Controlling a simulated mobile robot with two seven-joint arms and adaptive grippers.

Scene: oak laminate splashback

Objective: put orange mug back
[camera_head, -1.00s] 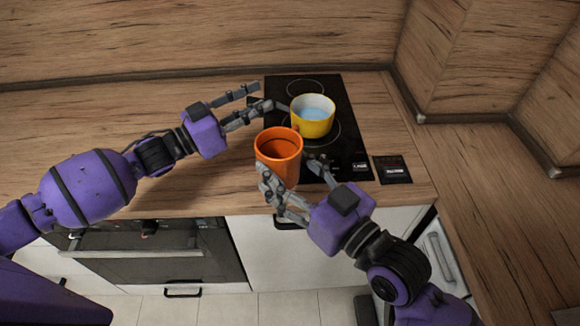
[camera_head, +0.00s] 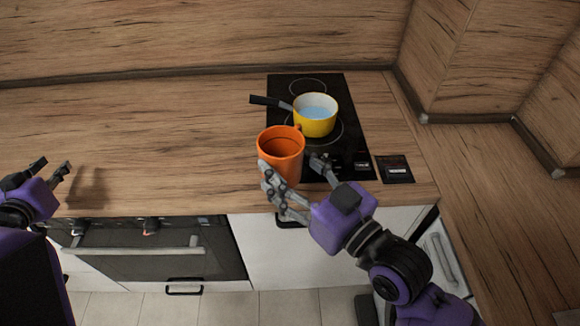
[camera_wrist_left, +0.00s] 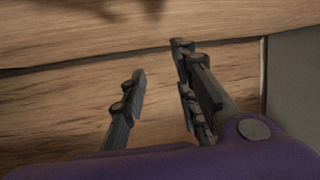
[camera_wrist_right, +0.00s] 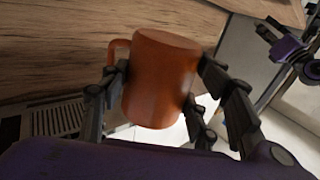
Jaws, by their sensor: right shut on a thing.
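The orange mug (camera_head: 281,146) is in my right gripper (camera_head: 290,184), which is shut around its sides. The mug is held upright at the front of the counter, near the hob's front left corner. In the right wrist view the mug (camera_wrist_right: 160,78) sits between the fingers, its handle to the left. My left gripper (camera_head: 50,172) is at the far left, near the counter's front edge. Its fingers are apart and empty, as the left wrist view (camera_wrist_left: 160,95) also shows.
A yellow pot (camera_head: 315,122) with bluish liquid stands on the black hob (camera_head: 345,150), its dark handle pointing left. A small dark card-like item (camera_head: 394,169) lies right of the hob. The wooden counter (camera_head: 160,130) is clear on the left. An oven (camera_head: 160,252) is below.

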